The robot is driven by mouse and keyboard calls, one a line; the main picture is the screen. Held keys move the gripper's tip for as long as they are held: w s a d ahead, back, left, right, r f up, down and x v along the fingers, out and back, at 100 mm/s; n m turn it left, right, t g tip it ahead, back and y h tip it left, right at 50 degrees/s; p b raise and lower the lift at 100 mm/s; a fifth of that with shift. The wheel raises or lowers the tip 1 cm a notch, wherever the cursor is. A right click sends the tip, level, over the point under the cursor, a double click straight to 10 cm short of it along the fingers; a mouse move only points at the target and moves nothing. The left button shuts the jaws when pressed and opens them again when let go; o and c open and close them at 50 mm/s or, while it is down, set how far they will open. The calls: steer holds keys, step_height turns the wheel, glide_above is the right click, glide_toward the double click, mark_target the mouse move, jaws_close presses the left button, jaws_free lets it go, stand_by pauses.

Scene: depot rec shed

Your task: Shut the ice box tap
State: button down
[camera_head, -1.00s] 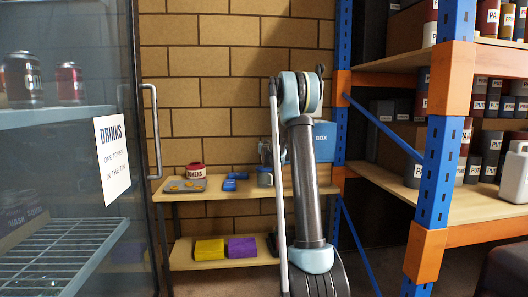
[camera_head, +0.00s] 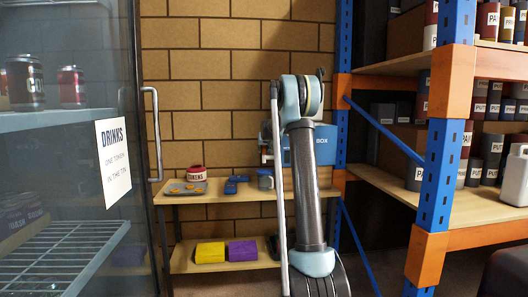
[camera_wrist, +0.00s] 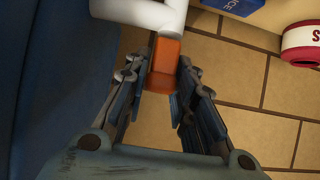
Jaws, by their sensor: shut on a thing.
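The blue ice box (camera_head: 322,148) stands at the right of the back table, partly hidden behind my arm. The tap has a white pipe (camera_wrist: 142,12) and an orange lever (camera_wrist: 164,62), seen in the wrist view. My gripper (camera_wrist: 160,85) has its two fingers on either side of the orange lever and is shut on it. In the head view my gripper (camera_head: 267,142) is small and partly hidden by my arm, at the left side of the box. How far the lever is turned cannot be told.
The table (camera_head: 215,198) holds a red token tin (camera_head: 196,173), a tray, a blue item (camera_head: 236,184) and a grey mug (camera_head: 265,179). Yellow (camera_head: 210,252) and purple (camera_head: 242,250) blocks lie below. A glass drinks fridge stands left; a blue-orange rack (camera_head: 425,190) stands right.

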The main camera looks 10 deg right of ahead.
steer(key=c, duration=1.3)
jaws_free()
steer(key=shift+w, duration=0.1)
steer(key=v, duration=1.2)
